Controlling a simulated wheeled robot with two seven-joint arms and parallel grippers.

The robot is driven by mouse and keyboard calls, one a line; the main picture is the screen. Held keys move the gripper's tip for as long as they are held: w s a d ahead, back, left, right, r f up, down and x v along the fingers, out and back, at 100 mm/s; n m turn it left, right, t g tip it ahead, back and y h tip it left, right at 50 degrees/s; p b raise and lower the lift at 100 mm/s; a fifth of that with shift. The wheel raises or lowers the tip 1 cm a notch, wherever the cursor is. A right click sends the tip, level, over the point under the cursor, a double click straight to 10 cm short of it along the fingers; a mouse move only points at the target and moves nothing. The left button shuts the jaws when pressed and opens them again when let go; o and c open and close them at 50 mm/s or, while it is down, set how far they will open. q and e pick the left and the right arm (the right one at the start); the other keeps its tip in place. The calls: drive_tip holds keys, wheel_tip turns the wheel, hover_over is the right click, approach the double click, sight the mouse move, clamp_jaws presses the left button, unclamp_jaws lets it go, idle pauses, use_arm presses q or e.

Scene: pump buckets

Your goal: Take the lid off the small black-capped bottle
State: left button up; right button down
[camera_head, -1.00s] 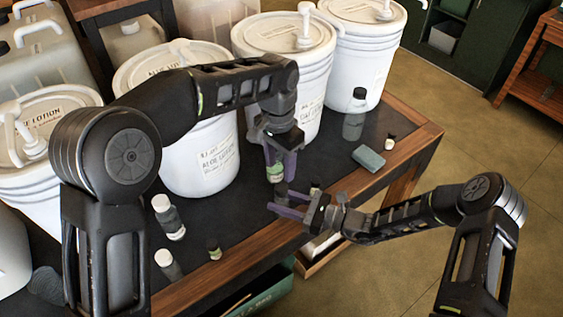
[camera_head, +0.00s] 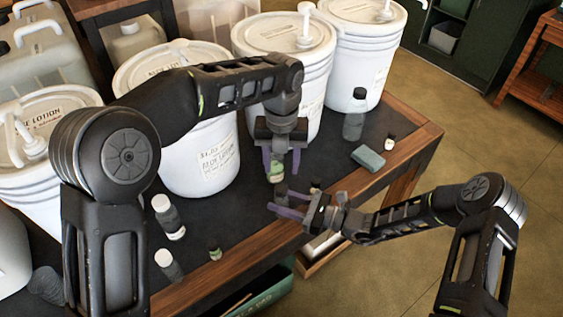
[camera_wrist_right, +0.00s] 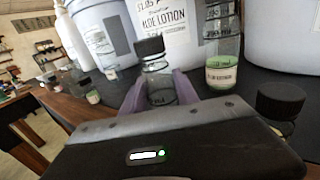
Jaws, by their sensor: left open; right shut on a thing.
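My right gripper (camera_head: 287,205) is shut on a small clear bottle with a black cap. In the right wrist view the purple fingers hold the bottle's body (camera_wrist_right: 157,88), and its black cap (camera_wrist_right: 150,46) is on top. The bottle looks upright, at the table. My left gripper (camera_head: 281,167) is open, its purple fingers pointing down, just above and beyond the right gripper. A bottle with green contents (camera_head: 276,173) shows between or behind the left fingers. It also shows in the right wrist view (camera_wrist_right: 221,76). I cannot tell whether the left fingers touch anything.
Another black-capped bottle (camera_wrist_right: 281,103) stands close to the right gripper. White pump buckets (camera_head: 200,150) line the back of the table. White-capped bottles (camera_head: 168,217) stand front left.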

sight(281, 187)
use_arm(q)
drive_tip(key=shift+m, duration=0.6)
drive_tip(key=shift+f, duration=4.05)
drive_tip(key=shift+c, duration=0.6)
clamp_jaws()
